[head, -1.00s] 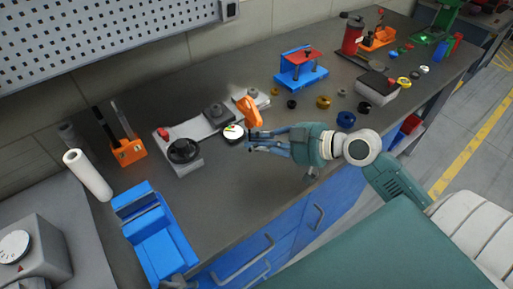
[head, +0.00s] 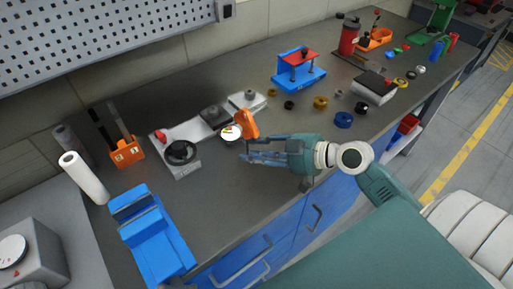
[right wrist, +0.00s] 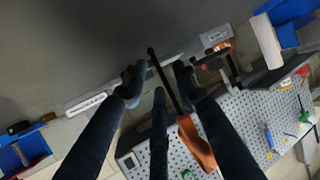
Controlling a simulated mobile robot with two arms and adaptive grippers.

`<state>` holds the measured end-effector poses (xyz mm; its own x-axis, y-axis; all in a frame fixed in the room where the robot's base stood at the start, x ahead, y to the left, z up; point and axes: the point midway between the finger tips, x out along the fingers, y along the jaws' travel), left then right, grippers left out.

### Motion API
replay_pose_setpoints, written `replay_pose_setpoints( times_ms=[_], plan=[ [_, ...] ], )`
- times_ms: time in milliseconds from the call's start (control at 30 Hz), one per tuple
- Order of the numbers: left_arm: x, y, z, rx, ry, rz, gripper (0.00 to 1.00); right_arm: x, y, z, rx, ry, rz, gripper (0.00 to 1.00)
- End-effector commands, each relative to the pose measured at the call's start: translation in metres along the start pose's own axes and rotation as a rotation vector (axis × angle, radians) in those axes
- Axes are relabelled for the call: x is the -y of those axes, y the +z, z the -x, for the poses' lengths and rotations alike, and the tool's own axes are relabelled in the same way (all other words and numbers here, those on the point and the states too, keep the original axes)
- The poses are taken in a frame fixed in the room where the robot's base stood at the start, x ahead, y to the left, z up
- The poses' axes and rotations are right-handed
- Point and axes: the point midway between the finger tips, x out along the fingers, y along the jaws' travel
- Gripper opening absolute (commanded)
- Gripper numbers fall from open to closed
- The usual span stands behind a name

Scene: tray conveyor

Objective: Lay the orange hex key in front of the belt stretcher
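The orange hex key (head: 248,124) is in my right gripper (head: 243,157), its orange handle standing up above the fingers in the head view. In the right wrist view the orange handle (right wrist: 197,145) and dark shaft lie between the fingers of my right gripper (right wrist: 159,78). The key is held above the bench; the exact finger contact is hard to see. A long grey device with a black handwheel (head: 181,152), which looks like the belt stretcher, sits on the bench to the left of the gripper, running toward the back. My left gripper is not in view.
A round white dial (head: 231,133) lies beside the grey device, close to the key. A blue vise (head: 152,235) stands at the front left, and an orange tool holder (head: 127,153) behind it. A blue and red fixture (head: 298,70) stands behind. The bench front of the handwheel is clear.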

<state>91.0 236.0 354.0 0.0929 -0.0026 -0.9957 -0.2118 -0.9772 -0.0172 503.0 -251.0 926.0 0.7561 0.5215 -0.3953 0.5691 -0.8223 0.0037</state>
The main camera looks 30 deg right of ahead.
Motion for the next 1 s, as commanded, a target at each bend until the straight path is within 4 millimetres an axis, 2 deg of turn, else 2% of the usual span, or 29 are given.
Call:
replay_pose_setpoints(
  times_ms=[100,167,500,700,1000],
  plan=[
    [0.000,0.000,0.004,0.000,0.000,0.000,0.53,0.000,-0.004,0.003,0.000,0.001,0.000,0.29],
    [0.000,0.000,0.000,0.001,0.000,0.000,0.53,0.000,0.000,0.010,0.003,0.001,0.000,0.29],
    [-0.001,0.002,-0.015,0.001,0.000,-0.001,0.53,0.000,0.001,0.077,0.003,0.002,-0.003,0.29],
    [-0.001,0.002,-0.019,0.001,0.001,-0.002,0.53,0.000,-0.002,0.107,0.000,0.001,-0.002,0.29],
    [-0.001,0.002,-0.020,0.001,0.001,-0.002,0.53,0.000,-0.003,0.121,-0.001,-0.001,0.000,0.29]
  ],
)
